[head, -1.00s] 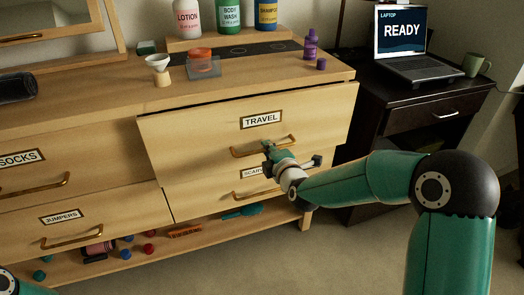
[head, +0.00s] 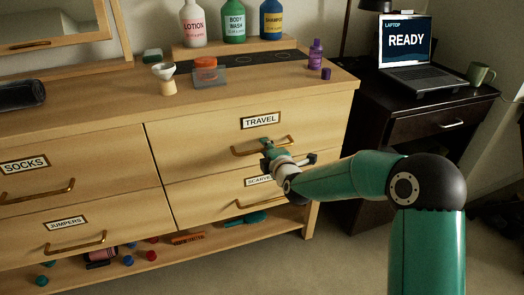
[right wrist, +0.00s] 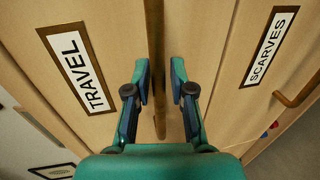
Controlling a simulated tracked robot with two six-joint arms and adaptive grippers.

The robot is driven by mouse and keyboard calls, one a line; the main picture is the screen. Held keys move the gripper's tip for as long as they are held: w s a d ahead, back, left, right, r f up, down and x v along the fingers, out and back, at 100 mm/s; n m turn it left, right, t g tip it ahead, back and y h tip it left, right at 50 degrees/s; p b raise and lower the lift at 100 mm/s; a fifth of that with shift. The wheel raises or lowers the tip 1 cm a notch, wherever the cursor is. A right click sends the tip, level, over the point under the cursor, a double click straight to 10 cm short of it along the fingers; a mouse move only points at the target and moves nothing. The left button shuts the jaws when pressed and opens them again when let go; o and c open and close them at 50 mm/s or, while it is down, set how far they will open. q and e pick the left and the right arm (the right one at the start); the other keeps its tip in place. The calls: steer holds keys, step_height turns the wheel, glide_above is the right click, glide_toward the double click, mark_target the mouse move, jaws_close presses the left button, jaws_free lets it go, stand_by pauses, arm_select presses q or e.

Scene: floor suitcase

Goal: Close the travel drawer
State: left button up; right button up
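The travel drawer (head: 205,135) is at the upper right of the dresser, its front looking flush with the fronts around it. Its brass handle (head: 240,152) runs across below the TRAVEL label (head: 261,121). My right gripper (head: 268,148) is at the middle of this handle, hiding part of it. In the right wrist view the right gripper (right wrist: 161,80) has its fingers apart, with the handle bar (right wrist: 155,50) between them and a gap beside the right finger. My left gripper is out of view.
The scarves drawer (head: 190,200) is directly below. A dark nightstand (head: 415,148) with a laptop (head: 408,45) is at the right.

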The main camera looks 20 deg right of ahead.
steer(key=shift+o, duration=0.6)
steer(key=shift+s, duration=0.15)
steer(key=v, duration=1.1)
steer(key=shift+s, duration=0.45)
